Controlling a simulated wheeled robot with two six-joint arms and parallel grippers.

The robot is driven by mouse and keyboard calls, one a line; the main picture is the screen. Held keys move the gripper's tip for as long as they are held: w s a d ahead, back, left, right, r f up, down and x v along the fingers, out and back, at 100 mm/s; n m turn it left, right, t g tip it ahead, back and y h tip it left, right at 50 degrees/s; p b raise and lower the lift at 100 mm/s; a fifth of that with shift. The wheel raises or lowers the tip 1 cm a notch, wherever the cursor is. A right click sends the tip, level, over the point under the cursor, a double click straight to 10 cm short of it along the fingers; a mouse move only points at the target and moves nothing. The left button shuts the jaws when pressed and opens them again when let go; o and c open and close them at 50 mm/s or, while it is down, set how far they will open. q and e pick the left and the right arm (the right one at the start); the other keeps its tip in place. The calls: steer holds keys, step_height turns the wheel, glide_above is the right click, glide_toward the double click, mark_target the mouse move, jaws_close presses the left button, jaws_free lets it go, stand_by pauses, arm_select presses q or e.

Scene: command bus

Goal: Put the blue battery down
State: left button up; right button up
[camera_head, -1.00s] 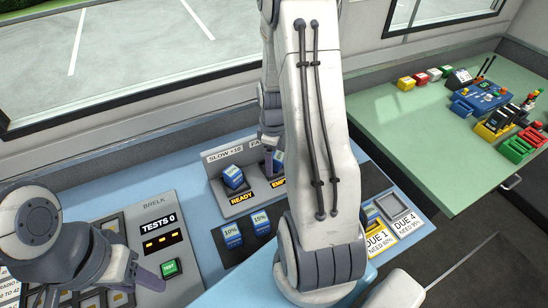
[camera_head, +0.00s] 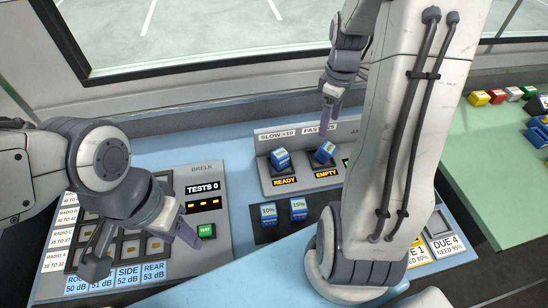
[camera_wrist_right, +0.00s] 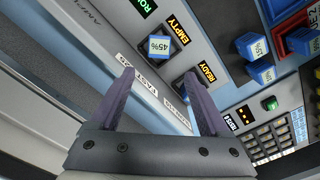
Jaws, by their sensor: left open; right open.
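A blue battery (camera_head: 325,152) sits tilted in the charger bay under the FAST sign, above the EMPTY display. In the right wrist view the battery (camera_wrist_right: 165,46) reads 45% and lies beyond the fingertips. My right gripper (camera_head: 331,108) is open and empty above and behind this battery, apart from it. Its two purple fingers are spread in the wrist view (camera_wrist_right: 159,75). Another blue battery (camera_head: 280,158) sits in the SLOW bay above the READY display. My left gripper (camera_head: 145,256) is open over the BRELK test panel at the left, holding nothing.
Two more blue batteries, marked 10% (camera_head: 268,214) and 15% (camera_head: 298,208), stand in a dark tray before the charger (camera_head: 265,180). The green TEST button (camera_head: 206,230) is beside my left fingers. My right arm hides part of the DUE places. A green table (camera_head: 480,140) is at right.

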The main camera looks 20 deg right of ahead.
steer(key=s+a+r, duration=0.2)
steer(key=a+r, duration=0.1)
steer(key=a, duration=1.5)
steer(key=s+a+r+n+y, duration=0.1)
steer(key=s+a, duration=1.1)
steer(key=s, duration=0.2)
steer(key=shift+s+a+r, duration=0.2)
steer(key=shift+a+r, duration=0.05)
steer(key=shift+a, duration=0.1)
